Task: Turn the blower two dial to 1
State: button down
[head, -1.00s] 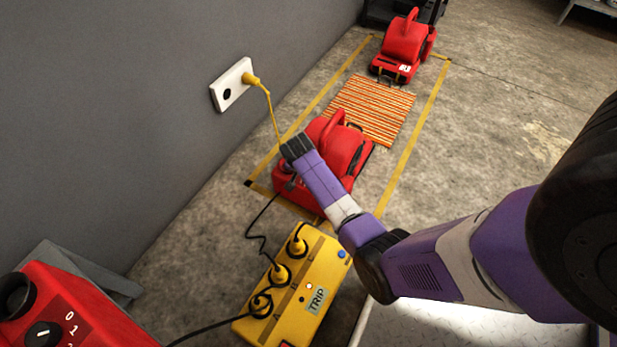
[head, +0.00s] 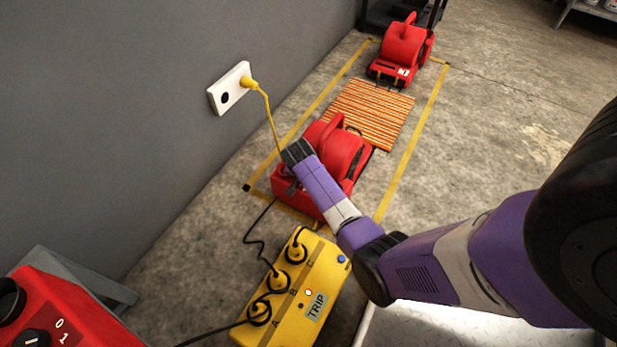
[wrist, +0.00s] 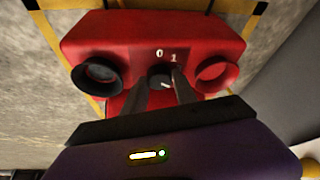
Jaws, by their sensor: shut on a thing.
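A red blower (head: 338,149) sits on the floor inside the yellow tape lines in the head view. Its control face (wrist: 205,45) fills the upper wrist view, with marks 0 and 1 above a small dark dial (wrist: 159,72). My gripper (wrist: 157,84) reaches this face with its two dark fingers on either side of the dial, shut on it. A short white line shows low on the dial between the fingers; I cannot tell which mark the dial points to. In the head view my gripper (head: 292,160) hides most of the dial face. I cannot read a number on this blower.
A yellow trip box (head: 320,268) with several plugs stands nearer me. A yellow cord runs to the wall socket (head: 229,88). A striped rug (head: 369,112) and another red blower (head: 403,46) lie beyond. A red dial unit (head: 75,315) is at lower left.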

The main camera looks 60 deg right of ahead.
jog(key=shift+r+p, duration=0.1)
jog(key=shift+p, duration=0.2)
jog(key=n+t+p, duration=0.1)
jog(key=n+p, duration=0.1)
jog(key=n, duration=0.1)
jog(key=shift+s+r+p, duration=0.1)
jog(key=shift+s+p, duration=0.05)
jog(key=shift+p, duration=0.25)
jog(key=n+p, duration=0.1)
jog(key=n, duration=0.1)
jog(key=n+t+y+p, duration=0.1)
jog(key=n, duration=0.1)
jog(key=shift+d+y, duration=0.15)
jog(key=shift+y, duration=0.15)
jog(key=n, duration=0.2)
jog(key=n+t+y, duration=0.1)
jog(key=n, duration=0.1)
jog(key=shift+s+d+f, duration=0.1)
jog(key=shift+f, duration=0.15)
jog(key=shift+n+t+y+b, duration=0.35)
jog(key=shift+n+y, duration=0.55)
jog(key=shift+n, duration=1.4)
jog(key=c, duration=1)
grip_release()
